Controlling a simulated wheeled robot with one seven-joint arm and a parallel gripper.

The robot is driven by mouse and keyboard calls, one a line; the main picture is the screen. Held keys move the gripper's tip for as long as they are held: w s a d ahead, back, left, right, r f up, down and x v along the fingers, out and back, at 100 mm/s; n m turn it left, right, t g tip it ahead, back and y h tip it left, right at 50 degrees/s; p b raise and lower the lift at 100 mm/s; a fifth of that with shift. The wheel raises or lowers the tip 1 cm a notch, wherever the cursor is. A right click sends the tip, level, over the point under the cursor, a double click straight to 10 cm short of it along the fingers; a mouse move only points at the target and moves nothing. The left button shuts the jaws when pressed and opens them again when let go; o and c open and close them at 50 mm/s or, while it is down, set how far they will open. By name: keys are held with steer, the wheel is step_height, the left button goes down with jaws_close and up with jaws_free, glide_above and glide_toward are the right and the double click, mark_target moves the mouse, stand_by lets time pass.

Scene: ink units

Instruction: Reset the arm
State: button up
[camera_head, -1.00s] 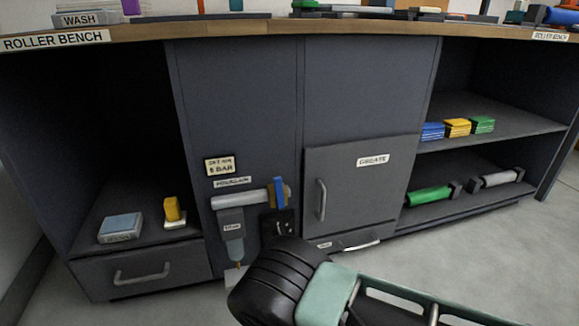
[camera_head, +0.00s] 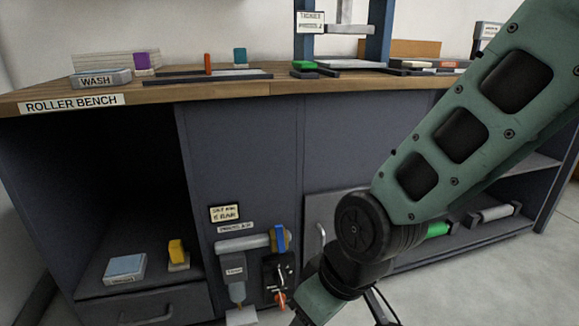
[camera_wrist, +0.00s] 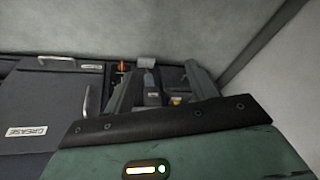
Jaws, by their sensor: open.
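My arm crosses the right half of the head view, from the upper right down to the bottom edge; my gripper's fingers do not show clearly there. In the wrist view my gripper (camera_wrist: 163,80) shows two dark fingers spread apart, with no object held between them. Beyond the fingers lie the bench front and the small fittings on it, seen at an angle. The roller bench (camera_head: 240,150) stands ahead, with the grease door (camera_wrist: 25,131) at the left of the wrist view.
A wall unit with a grey cylinder (camera_head: 243,243) and blue end is on the bench front. The lower left shelf holds a pale box (camera_head: 125,267) and a yellow block (camera_head: 177,251). A wash tray (camera_head: 101,79) sits on the worktop. My arm partly hides the right shelves.

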steer(key=s+d+r+m+g+h+p, duration=0.1)
steer(key=s+d+r+h+p, duration=0.15)
steer(key=s+d+r, duration=0.6)
step_height(320, 180, up, 37)
steer(key=d+p, duration=0.2)
steer(key=p, duration=3.5)
steer(key=shift+s, duration=0.25)
steer(key=shift+d+f, duration=0.1)
steer(key=shift+f, duration=0.05)
